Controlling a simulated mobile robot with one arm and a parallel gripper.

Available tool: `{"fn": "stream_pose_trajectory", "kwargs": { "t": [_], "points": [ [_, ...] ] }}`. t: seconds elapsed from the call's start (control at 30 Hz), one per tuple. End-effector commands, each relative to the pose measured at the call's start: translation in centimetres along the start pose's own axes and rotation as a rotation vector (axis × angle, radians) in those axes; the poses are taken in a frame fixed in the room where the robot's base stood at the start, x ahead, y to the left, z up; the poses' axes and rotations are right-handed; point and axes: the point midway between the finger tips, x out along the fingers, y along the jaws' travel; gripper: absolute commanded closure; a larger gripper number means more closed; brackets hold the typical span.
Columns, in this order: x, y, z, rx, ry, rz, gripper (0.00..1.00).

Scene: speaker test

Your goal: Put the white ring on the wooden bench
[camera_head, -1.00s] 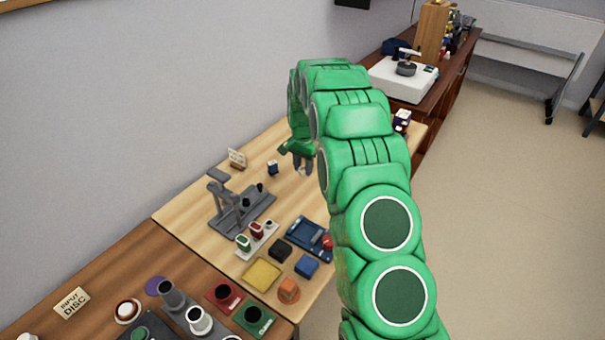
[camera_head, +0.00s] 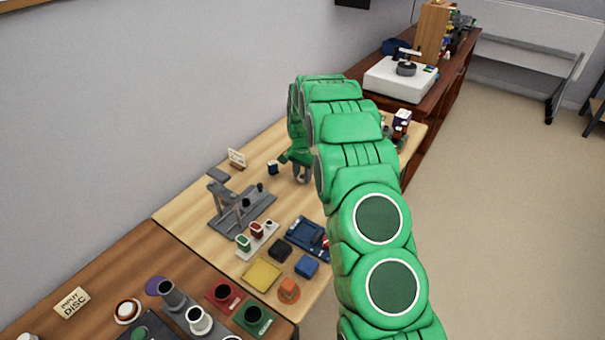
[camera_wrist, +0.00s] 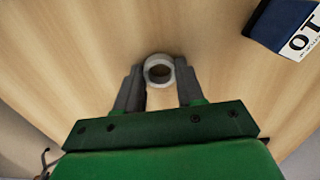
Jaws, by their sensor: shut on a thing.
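The white ring (camera_wrist: 159,70) is between my gripper's fingertips in the wrist view, its round hole facing the camera. My gripper (camera_wrist: 159,80) is shut on it, one dark grey finger at each side. The light wooden bench (camera_wrist: 60,65) fills the background behind the ring. In the head view my gripper (camera_head: 301,177) points down over the bench (camera_head: 190,205), right of its middle. The ring cannot be made out there. I cannot tell whether it touches the bench.
A dark blue box (camera_wrist: 283,22) with a white label lies upper right in the wrist view. A grey stand (camera_head: 240,212), a blue tray (camera_head: 308,238) and a yellow pad (camera_head: 262,274) are on the bench. Bare wood surrounds my gripper.

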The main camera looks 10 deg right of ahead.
Motion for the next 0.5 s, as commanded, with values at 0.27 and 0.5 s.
{"fn": "stream_pose_trajectory", "kwargs": {
  "t": [0.27, 0.5],
  "points": [
    [0.21, 0.0, -0.01, 0.0, 0.0, 0.0, 0.38],
    [0.2, 0.01, 0.0, 0.0, 0.0, 0.0, 0.36]
  ]
}}
